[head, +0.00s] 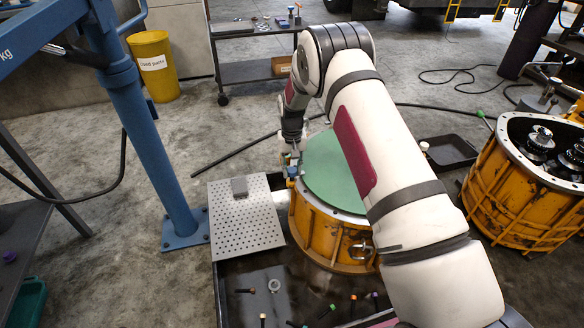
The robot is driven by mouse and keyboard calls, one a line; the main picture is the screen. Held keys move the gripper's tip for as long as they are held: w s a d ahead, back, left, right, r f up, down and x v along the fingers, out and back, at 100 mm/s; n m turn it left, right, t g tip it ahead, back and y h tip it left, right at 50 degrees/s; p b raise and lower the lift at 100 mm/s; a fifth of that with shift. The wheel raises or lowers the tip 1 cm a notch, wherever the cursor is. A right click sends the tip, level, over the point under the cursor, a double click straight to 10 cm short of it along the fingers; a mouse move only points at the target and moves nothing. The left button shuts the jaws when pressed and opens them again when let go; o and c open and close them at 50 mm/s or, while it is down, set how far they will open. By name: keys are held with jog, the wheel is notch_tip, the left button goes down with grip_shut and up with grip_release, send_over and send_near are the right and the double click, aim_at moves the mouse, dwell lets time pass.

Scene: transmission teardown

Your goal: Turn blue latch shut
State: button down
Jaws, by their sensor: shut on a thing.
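The yellow transmission housing (320,231) stands in the middle with a green round cover (333,168) on top. The blue latch (292,172) is a small blue piece at the cover's left edge, mostly hidden by my gripper. My gripper (294,158) points down at that edge and is shut on what appears to be the blue latch. The fingertips are small and partly hidden, so the latch's exact angle cannot be told.
A perforated metal plate (243,222) lies left of the housing, with a small grey block (239,187) on it. A blue post (155,140) stands further left. A second open yellow housing (515,185) is at the right. Small coloured-tipped parts lie on the front tray (245,307).

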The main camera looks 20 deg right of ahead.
aim_at(292, 170)
jog(key=c, duration=1.2)
grip_release()
jog(key=shift+c, duration=0.2)
jog(key=shift+r, duration=0.1)
notch_tip(292, 170, up, 12)
